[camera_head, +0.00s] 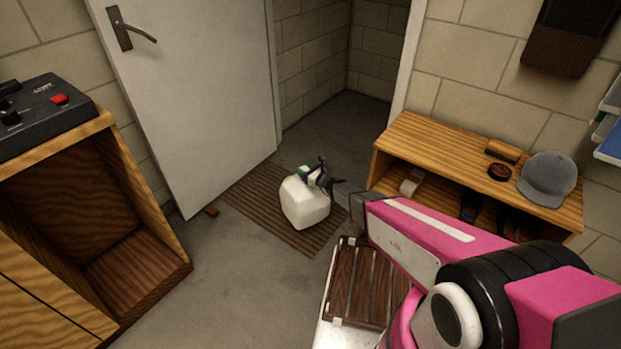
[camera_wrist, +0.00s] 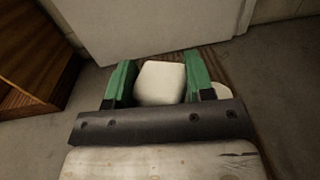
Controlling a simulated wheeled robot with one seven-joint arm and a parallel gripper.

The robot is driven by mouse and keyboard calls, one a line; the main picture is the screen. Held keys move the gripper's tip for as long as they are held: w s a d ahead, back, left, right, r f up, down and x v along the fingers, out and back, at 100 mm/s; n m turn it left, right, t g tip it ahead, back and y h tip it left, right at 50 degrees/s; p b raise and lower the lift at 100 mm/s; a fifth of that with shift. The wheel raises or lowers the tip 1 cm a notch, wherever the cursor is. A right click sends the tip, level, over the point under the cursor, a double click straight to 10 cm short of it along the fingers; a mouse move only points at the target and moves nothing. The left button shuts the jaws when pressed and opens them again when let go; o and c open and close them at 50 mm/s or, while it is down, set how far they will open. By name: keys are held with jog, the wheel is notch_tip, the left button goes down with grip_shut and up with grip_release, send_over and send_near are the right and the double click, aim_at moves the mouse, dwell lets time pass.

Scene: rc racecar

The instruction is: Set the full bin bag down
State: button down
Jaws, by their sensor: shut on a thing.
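The full bin bag (camera_head: 305,204) is a white, rounded, boxy bundle in the head view, low over the brown ribbed mat in front of the doorway. My gripper (camera_head: 312,172) is at its top, with green fingers shut on it. In the wrist view the two green fingers of my gripper (camera_wrist: 160,80) stand either side of the white bag (camera_wrist: 160,84). The bag's underside is hidden, so I cannot tell whether it touches the mat.
The ribbed mat (camera_head: 255,193) lies before an open white door (camera_head: 200,95). A wooden bench (camera_head: 435,147) with a grey cap (camera_head: 548,178) stands to the right. A wooden cabinet (camera_head: 150,225) is at the left. Bare grey floor (camera_head: 235,275) lies between.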

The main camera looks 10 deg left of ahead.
jog(key=w+f, duration=0.1)
jog(key=w+d+f, duration=0.1)
jog(key=w, duration=0.1)
jog(key=w+d+f, duration=0.1)
jog(key=shift+w+d, duration=0.25)
jog(key=shift+f, duration=2.15)
jog(key=shift+c, duration=2.4)
grip_release()
jog(key=shift+f, duration=0.1)
jog(key=shift+r, duration=0.25)
jog(key=v, duration=1.2)
